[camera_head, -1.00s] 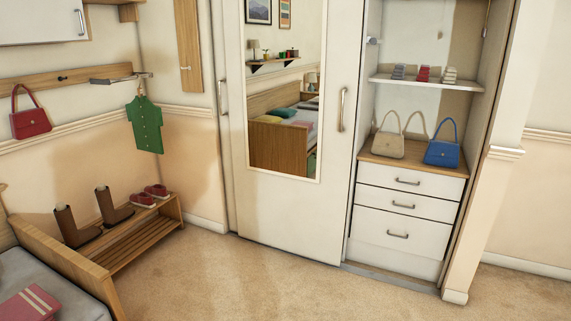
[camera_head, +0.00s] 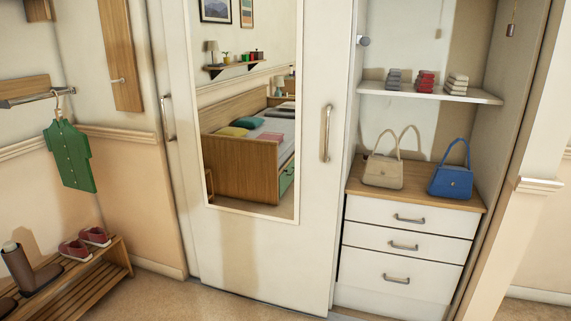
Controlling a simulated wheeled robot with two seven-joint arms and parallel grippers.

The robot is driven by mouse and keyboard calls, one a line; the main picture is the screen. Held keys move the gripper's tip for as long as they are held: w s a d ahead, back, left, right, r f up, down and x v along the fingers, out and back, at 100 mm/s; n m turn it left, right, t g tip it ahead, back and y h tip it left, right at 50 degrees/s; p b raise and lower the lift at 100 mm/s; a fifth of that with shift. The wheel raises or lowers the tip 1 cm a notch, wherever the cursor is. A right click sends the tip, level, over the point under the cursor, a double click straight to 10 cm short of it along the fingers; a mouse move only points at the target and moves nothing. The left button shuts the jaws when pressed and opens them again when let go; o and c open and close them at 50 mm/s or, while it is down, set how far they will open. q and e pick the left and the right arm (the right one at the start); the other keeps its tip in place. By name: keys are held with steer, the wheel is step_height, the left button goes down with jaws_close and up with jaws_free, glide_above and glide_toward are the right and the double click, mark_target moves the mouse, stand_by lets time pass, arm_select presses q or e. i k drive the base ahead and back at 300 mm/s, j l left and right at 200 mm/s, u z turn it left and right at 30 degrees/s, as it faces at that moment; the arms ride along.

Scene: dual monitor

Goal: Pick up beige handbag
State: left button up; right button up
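The beige handbag (camera_head: 383,172) stands upright on the wooden top of a white drawer unit, inside the open right part of the wardrobe. Its handle arches up, and a second similar handle shape shows just right of it, perhaps a reflection or another bag behind. A blue handbag (camera_head: 451,181) stands to its right, a small gap apart. Neither of my grippers shows in the head view.
The drawer unit (camera_head: 408,217) has three closed drawers. A shelf (camera_head: 430,92) with folded items hangs above the bags. A mirrored sliding door (camera_head: 318,228) stands left. A shoe bench (camera_head: 83,281) is at lower left. A green shirt (camera_head: 69,155) hangs above it.

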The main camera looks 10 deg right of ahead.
mark_target(380, 171)
steer(key=i, duration=0.75)
steer(key=i+z, duration=0.15)
steer(key=i, duration=0.65)
steer(key=i+j+z, duration=0.1)
steer(key=i+z, duration=0.2)
steer(key=i+j+z, duration=0.3)
steer(key=i, duration=0.2)
steer(key=i+j+z, duration=0.25)
steer(key=i+j, duration=0.05)
steer(key=i, duration=0.1)
